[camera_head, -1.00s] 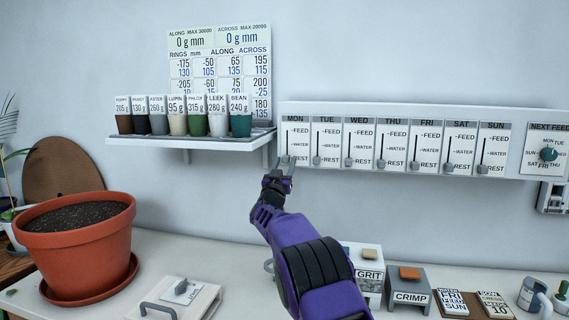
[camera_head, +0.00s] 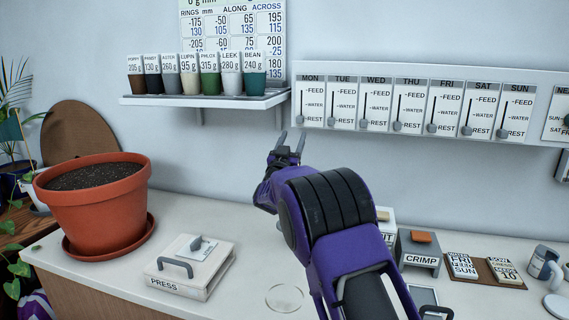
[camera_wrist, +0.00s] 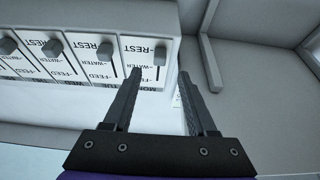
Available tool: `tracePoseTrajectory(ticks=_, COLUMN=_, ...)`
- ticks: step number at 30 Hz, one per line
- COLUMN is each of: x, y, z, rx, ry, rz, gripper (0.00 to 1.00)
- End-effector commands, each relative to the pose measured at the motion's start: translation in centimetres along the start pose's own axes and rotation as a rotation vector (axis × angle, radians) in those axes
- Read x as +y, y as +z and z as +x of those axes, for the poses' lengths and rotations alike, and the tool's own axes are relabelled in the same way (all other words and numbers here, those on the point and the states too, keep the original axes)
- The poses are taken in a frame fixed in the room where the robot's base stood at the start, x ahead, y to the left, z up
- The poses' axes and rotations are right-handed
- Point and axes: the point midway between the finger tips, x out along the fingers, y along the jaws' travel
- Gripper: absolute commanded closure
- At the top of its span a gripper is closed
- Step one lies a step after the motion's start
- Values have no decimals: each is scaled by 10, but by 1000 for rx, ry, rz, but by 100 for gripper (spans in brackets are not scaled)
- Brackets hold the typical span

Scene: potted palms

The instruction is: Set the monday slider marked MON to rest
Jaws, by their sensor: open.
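The monday slider, on the white panel strip marked MON (camera_head: 311,103), has a grey knob (camera_head: 301,119) at the low end of its slot, level with the word REST. In the wrist view, which is upside down, this knob (camera_wrist: 161,46) is at the slot's REST end, on the rightmost panel. My gripper (camera_head: 291,138) is open and empty, its fingers pointing up just below the MON panel. In the wrist view the fingertips (camera_wrist: 160,76) stand apart on either side of the slot's line, with a visible gap to the knob.
The TUE knob (camera_head: 331,122) and the other day knobs also sit low near REST. A shelf with several small labelled pots (camera_head: 208,84) is left of the strip. A big terracotta pot (camera_head: 95,210), the PRESS box (camera_head: 185,268) and the CRIMP box (camera_head: 419,262) stand on the counter.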

Motion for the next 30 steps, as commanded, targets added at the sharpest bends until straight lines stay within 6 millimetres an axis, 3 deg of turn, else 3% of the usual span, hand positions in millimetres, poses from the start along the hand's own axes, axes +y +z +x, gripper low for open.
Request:
tracePoseTrajectory(ticks=9, x=-1, y=1, z=-63, rx=-2, ry=-2, rz=0, gripper=43)
tracePoseTrajectory(ticks=15, x=0, y=1, z=-88, rx=-1, ry=-1, rz=0, gripper=43)
tracePoseTrajectory(ticks=30, x=-4, y=0, z=-96, rx=-2, ry=-12, rz=-5, gripper=43)
